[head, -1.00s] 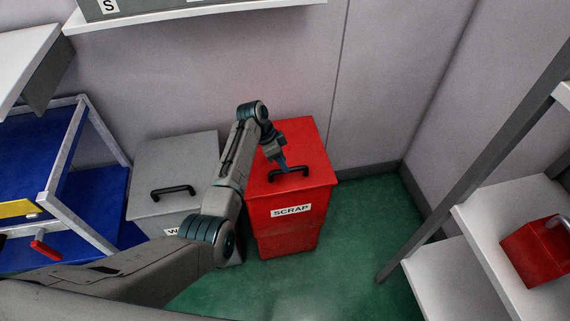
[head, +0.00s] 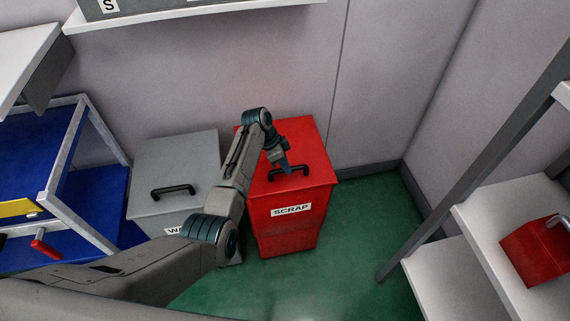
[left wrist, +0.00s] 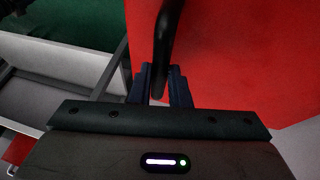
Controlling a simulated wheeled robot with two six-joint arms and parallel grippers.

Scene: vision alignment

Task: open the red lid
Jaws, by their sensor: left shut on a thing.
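The red lid (head: 307,149) lies flat on the red bin marked SCRAP (head: 279,232), and it looks closed. A black bar handle (head: 302,167) stands on the lid toward its front edge. My left gripper (head: 287,171) reaches down from above and is shut on this handle. In the left wrist view, the fingers of my left gripper (left wrist: 160,84) sit on either side of the black handle (left wrist: 165,38), with the red lid (left wrist: 225,55) behind. The fingers hide part of the handle in the head view. My right gripper is not in view.
A grey bin (head: 176,172) with a black handle stands just left of the red bin. A blue shelf rack (head: 85,205) is further left. White shelves (head: 500,222) with a red box (head: 538,252) are at the right. Green floor (head: 350,225) is clear between.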

